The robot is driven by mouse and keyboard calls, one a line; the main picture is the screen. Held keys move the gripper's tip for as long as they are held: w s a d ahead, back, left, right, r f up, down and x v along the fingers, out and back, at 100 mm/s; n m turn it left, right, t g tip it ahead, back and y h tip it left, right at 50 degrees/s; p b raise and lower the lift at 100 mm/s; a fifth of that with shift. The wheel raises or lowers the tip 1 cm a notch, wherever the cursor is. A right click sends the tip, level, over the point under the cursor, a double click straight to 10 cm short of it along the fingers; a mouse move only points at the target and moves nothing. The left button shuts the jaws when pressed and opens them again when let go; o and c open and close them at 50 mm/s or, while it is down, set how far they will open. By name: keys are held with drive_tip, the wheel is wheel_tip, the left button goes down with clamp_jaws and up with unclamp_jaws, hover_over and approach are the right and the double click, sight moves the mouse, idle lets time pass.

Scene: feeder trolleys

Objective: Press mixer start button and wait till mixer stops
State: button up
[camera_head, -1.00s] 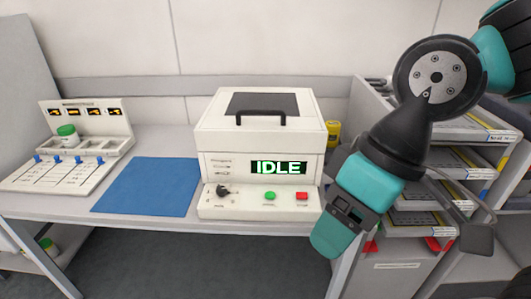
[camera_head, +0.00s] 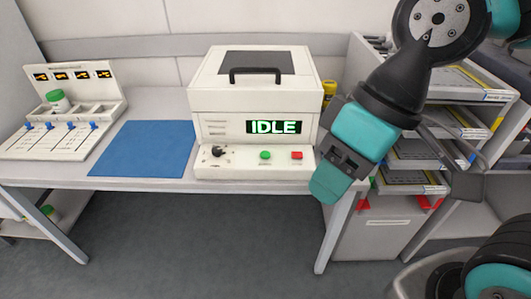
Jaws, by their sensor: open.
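The mixer (camera_head: 250,90) is a white box with a closed lid and black handle, standing on the table. My gripper (camera_head: 328,188) is open, pointing down at the ledge's right end, in front of the table edge and right of both buttons. It holds nothing that I can see. Nothing covers the buttons. I cannot tell its exact distance from the ledge.
A blue mat (camera_head: 142,150) lies left of the mixer. Further left is a white rack (camera_head: 75,110) with a green-capped jar (camera_head: 57,100). A yellow container (camera_head: 329,90) stands behind the mixer's right side. A shelf of trays (camera_head: 420,150) stands right, behind my arm.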

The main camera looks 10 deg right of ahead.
clamp_jaws()
idle(1.4)
